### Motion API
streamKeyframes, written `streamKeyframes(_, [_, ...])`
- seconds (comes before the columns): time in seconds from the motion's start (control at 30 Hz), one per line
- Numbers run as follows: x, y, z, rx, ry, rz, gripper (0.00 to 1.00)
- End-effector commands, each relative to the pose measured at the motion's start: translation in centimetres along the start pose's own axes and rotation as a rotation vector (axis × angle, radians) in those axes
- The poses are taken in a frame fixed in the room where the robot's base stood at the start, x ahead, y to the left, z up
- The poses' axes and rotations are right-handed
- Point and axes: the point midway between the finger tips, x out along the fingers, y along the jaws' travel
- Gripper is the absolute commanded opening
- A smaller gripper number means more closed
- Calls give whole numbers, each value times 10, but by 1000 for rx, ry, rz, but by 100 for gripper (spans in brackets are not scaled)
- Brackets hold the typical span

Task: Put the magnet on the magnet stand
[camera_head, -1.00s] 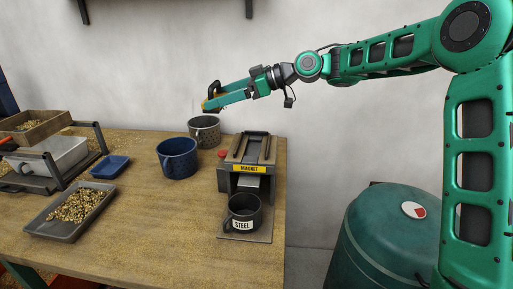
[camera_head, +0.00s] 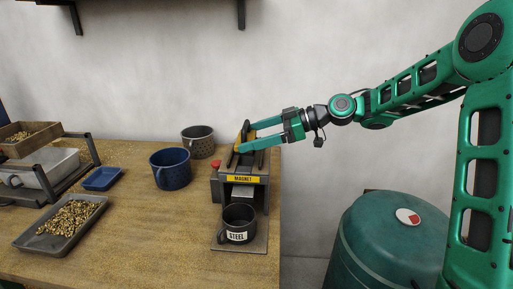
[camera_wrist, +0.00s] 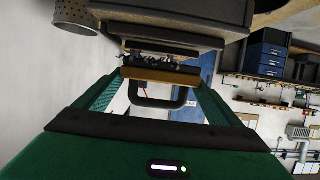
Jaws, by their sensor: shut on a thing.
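The magnet (camera_head: 242,134) is a yellow-orange bar held between the two green fingers of my gripper (camera_head: 246,138). In the wrist view the magnet (camera_wrist: 160,76) lies across between the fingertips, its dark loop handle toward my palm. Dark bits cling along its far side. The magnet stand (camera_head: 241,179), a grey block with a yellow MAGNET label, stands at the table's right side. My gripper is over the back of the stand's top. In the wrist view the stand (camera_wrist: 190,15) is close beyond the magnet; I cannot tell whether they touch.
A black STEEL cup (camera_head: 238,224) stands in front of the stand. A red button (camera_head: 215,165) is at its left. A blue mug (camera_head: 171,169) and a perforated grey cup (camera_head: 198,141) stand left of it. A tray of brass chips (camera_head: 68,219) lies farther left.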

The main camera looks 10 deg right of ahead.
Motion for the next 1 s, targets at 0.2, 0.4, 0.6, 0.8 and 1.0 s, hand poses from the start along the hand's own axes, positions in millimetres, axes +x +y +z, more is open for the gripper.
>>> streamKeyframes(0.2, [10,0,26,3,2,-2,46])
streamKeyframes(0.4, [12,0,31,0,1,0,46])
streamKeyframes(0.6, [12,0,33,2,-1,0,91])
streamKeyframes(0.8, [12,0,33,2,-1,1,100])
streamKeyframes(1.0, [8,1,32,2,0,3,100])
